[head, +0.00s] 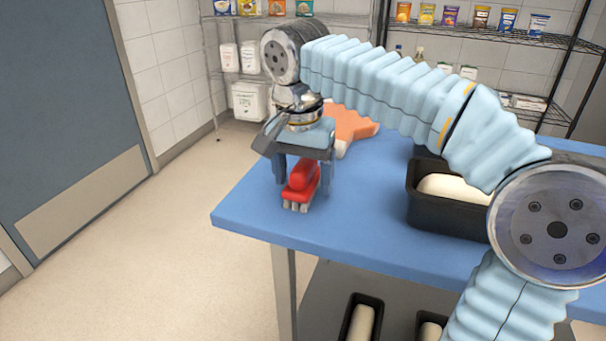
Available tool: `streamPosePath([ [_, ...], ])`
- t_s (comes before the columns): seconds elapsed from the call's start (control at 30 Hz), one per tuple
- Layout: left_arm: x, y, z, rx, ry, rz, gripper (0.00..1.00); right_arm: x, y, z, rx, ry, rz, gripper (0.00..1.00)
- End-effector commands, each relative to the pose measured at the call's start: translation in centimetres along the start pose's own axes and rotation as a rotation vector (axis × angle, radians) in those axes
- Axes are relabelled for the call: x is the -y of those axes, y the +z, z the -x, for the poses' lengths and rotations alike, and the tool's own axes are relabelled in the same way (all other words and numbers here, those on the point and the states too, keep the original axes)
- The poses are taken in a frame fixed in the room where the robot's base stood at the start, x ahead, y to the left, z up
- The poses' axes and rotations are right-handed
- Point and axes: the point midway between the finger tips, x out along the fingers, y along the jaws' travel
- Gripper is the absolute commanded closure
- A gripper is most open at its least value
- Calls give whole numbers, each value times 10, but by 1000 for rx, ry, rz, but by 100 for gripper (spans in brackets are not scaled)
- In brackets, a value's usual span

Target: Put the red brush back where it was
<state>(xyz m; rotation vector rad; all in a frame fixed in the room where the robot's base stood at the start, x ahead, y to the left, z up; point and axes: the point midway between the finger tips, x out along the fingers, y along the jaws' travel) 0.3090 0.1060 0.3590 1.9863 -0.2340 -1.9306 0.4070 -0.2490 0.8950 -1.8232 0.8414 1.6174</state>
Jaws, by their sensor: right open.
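The red brush (302,179) stands on the blue table (350,215) near its left end, with grey bristles showing at its lower front. My right gripper (304,182) points down over the brush. Its two fingers are apart, one on each side of the brush. I cannot tell whether either finger touches it. My left gripper is not in view.
An orange cloth-like thing (351,123) lies on the table just behind the gripper. A black tin (420,205) with pale dough stands to the right. More tins (349,322) sit on the shelf below. Wire shelves stand at the back; the floor at left is clear.

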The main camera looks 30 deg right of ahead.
Motion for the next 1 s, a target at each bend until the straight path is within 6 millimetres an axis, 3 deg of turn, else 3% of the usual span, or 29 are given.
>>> streamPosePath([
  [0.4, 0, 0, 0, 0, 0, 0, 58, 1, 0, 67, -1, -3, 0, 24],
  [1.0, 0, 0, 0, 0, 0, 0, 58, 0, 0, 74, 0, -1, 0, 24],
])
